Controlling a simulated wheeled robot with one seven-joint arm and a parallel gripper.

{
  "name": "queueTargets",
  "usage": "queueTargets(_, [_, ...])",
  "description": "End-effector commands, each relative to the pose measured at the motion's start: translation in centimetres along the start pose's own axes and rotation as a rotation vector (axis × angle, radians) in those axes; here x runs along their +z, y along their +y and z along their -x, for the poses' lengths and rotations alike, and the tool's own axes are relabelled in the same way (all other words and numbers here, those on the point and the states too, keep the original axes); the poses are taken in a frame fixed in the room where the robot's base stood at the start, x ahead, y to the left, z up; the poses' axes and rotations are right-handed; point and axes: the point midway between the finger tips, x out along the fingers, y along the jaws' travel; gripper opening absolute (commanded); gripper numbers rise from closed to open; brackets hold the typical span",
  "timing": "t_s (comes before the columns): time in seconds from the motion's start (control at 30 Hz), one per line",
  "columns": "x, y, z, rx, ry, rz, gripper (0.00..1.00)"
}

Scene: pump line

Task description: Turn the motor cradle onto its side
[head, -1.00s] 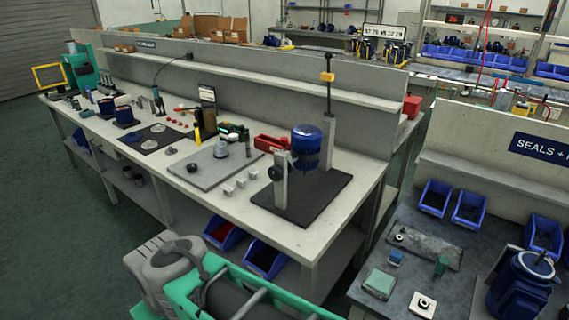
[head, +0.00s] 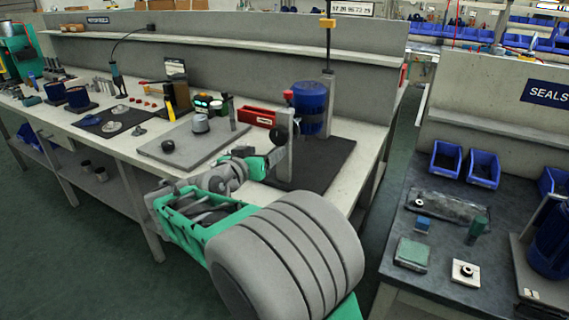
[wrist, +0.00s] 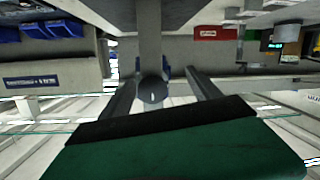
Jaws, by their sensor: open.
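The motor cradle holds a blue motor (head: 311,105) upright beside a grey post (head: 285,155) on a dark base plate (head: 325,160). A dark round hub (head: 282,133) sits on the near side of the post, with a red knob (head: 288,94) above. My gripper (head: 274,157) is at the near side of the post, small and partly merged with it in the head view. In the wrist view, my gripper (wrist: 156,80) is open, its fingers on either side of the dark hub (wrist: 152,91), with the post behind. Contact cannot be told.
A red bin (head: 258,117) stands left of the motor on the bench. A grey plate (head: 190,142) with small parts lies further left. A tall thin stand (head: 328,50) rises behind the motor. A second bench (head: 440,265) with blue bins is at right, across a gap.

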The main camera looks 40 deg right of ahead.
Motion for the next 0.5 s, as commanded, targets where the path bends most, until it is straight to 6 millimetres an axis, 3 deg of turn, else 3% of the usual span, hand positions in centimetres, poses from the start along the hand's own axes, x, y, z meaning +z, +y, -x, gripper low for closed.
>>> queueTargets(0.03, [0.5, 0.2, -0.9, 0.05, 0.074, -0.005, 0.72])
queueTargets(0.13, [-1.4, 1.2, -1.3, 0.109, 0.169, -0.008, 0.72])
queueTargets(0.27, [-2.5, 1.8, -2.7, 0.122, 0.184, -0.009, 0.72])
queueTargets(0.5, [-3.2, 2.3, -7.1, 0.12, 0.182, -0.008, 0.72])
